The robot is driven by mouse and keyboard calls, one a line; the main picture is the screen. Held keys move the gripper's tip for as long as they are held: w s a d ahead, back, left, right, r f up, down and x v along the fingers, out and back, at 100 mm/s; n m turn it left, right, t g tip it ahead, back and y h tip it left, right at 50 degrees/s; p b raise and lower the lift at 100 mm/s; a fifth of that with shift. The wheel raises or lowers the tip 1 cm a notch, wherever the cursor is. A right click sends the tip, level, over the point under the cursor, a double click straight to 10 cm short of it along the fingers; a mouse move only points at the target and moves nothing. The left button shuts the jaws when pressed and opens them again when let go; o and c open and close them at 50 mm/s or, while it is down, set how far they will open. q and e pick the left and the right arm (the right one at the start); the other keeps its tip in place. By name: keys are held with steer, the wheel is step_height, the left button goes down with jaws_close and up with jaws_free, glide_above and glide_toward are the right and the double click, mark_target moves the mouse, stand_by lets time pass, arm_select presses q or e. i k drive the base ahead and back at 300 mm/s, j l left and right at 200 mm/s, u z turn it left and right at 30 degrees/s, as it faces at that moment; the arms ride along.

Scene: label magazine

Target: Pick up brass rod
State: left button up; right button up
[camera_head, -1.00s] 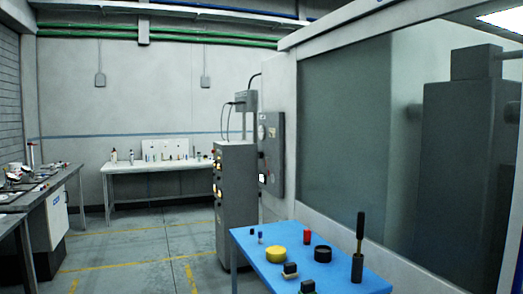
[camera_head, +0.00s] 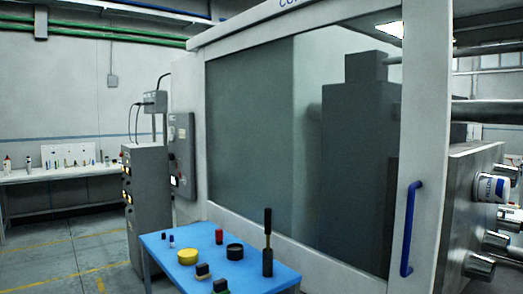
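No separate brass rod can be made out. On the blue table (camera_head: 160,245) stands a tall upright item (camera_head: 267,240) with a black top, a thin brownish-gold middle and a dark lower part. I cannot tell whether that gold part is the brass rod. Neither of my grippers is in view.
The table also carries a yellow round piece (camera_head: 187,257), a black ring (camera_head: 234,252), a red cylinder (camera_head: 219,236) and small dark blocks (camera_head: 203,271). Behind it is a large machine with a blue handle (camera_head: 411,229). Open floor (camera_head: 60,262) lies left.

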mark_target(267, 211)
steer(key=i+j+z, duration=0.15)
steer(key=i+z, duration=0.25)
steer(key=i+j+z, duration=0.75)
steer(key=i, duration=0.1)
